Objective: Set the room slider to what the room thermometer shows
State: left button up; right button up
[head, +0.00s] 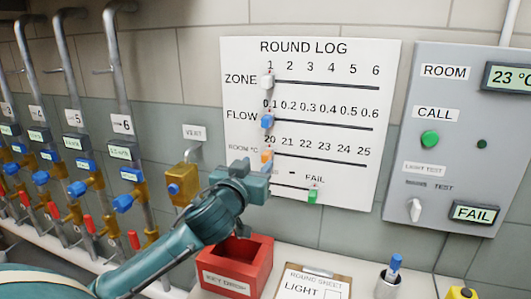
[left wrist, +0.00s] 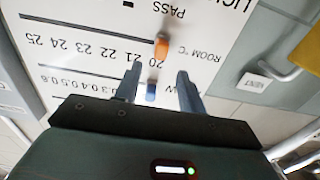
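The room thermometer display (head: 510,78) at the right edge of the head view reads 23 °C. The room slider is an orange knob (head: 267,155) on the white ROUND LOG board (head: 330,185). It sits at the left end of its 20 to 25 scale, at about 20. In the left wrist view the orange knob (left wrist: 161,47) is just beyond the fingertips. My left gripper (head: 256,172) is open and empty in front of the board, by this knob. Its fingers (left wrist: 158,78) are apart and the orange knob is not between them. My right gripper is out of view.
The white zone knob (head: 267,81) and blue flow knob (head: 267,121) sit above the room slider; a green knob (head: 313,196) is below. A red key drop box (head: 235,268), clipboard (head: 312,284) and pen cup (head: 388,284) stand below. Pipes with valves line the left.

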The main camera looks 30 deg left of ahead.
aim_at(265, 156)
pick_arm(q)
jog(key=x, duration=0.6)
jog(key=shift+w+p, duration=0.15)
jog(key=shift+p, duration=0.2)
jog(key=shift+c, duration=0.2)
grip_shut()
jog(key=shift+d, duration=0.1)
